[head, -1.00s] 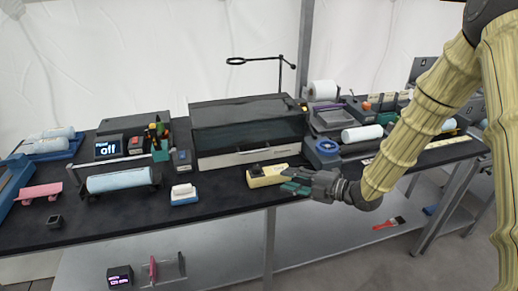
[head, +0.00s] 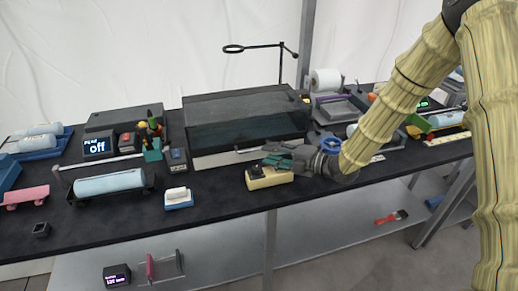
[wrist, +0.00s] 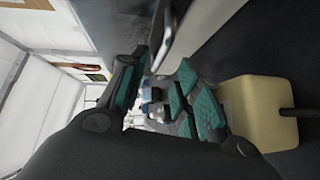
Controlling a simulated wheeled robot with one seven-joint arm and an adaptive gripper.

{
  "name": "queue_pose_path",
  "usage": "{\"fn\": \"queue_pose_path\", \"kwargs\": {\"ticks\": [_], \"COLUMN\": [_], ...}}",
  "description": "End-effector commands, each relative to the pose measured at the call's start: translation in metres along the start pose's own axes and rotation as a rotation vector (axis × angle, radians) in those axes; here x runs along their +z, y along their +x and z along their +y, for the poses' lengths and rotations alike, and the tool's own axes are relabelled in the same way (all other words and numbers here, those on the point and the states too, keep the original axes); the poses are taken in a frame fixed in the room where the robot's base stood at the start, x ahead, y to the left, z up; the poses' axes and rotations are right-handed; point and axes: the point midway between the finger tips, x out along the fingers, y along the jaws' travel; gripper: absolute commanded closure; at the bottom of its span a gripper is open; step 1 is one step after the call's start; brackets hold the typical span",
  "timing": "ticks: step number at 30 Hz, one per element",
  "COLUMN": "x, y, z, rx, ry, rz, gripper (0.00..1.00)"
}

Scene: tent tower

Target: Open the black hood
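The black hood (head: 248,132) is a dark see-through cover on the boxy machine in the middle of the table, and it looks closed. A thin metal handle (head: 250,149) runs along its lower front edge; it shows close up in the wrist view (wrist: 172,32). My gripper (head: 279,155) is at the right part of the hood's front, near the handle. In the wrist view my gripper (wrist: 155,88) has its teal-padded fingers apart, with nothing held between them. The handle lies just beyond the fingertips; whether they touch it I cannot tell.
A cream block with a dark top (head: 270,180) sits directly below my gripper; it is close beside the fingers in the wrist view (wrist: 258,108). A blue-and-white block (head: 179,198) and a roll on a black stand (head: 110,183) are to the left. A magnifier arm (head: 262,47) stands behind.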

Motion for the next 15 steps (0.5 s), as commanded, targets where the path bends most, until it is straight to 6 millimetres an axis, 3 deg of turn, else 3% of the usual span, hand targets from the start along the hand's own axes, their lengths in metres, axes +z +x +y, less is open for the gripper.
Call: {"fn": "queue_pose_path", "kwargs": {"ticks": [6,15], "x": [-0.001,0.0], "y": [0.032,0.05], "z": [0.001,0.001], "rx": [-0.001,0.001], "ry": [0.001,0.001], "rz": [0.001,0.0], "gripper": [0.68,0.68]}}
